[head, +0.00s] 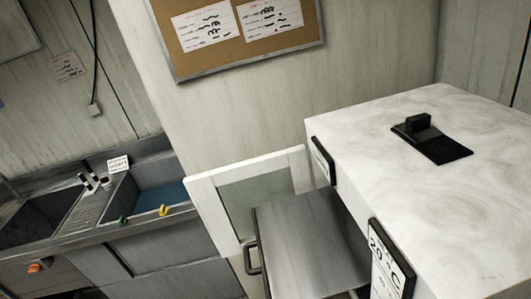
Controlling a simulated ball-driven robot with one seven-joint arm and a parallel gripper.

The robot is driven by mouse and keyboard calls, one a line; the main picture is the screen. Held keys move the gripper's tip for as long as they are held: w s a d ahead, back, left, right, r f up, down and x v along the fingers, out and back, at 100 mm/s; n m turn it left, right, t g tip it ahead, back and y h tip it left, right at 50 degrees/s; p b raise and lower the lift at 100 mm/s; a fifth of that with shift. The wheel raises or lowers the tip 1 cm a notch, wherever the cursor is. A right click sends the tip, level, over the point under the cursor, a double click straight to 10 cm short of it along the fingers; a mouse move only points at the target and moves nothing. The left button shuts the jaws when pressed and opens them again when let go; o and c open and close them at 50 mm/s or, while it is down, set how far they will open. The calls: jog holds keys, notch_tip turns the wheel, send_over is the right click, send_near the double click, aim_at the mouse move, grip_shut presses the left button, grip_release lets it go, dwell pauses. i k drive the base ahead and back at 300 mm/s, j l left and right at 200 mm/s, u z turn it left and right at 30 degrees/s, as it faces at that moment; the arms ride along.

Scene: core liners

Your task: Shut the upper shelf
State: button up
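A grey metal shelf or drawer (305,238) juts out from the front of a white marbled cabinet (420,150), low in the middle of the head view. It has a flat brushed top and a dark bar handle (250,257) on its left end. I take it as the upper shelf; its lower part is cut off by the frame edge. A white-framed glass door (240,195) stands open behind the shelf. My gripper is not in view, so its place relative to the shelf does not show.
A label reading 20 °C (388,262) is on the cabinet's front. A black fitting (430,138) sits on its top. A steel sink unit (110,215) stands at the left, with a gap before the shelf. A cork board (245,35) hangs on the wall.

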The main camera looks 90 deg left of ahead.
aim_at(310, 244)
jog(key=u, duration=0.5)
jog(key=j+u, duration=0.15)
jog(key=u, duration=0.3)
jog(key=k+j+u, duration=0.1)
jog(key=u, duration=0.9)
jog(key=i+j+u, duration=0.3)
jog(key=i+j, duration=0.1)
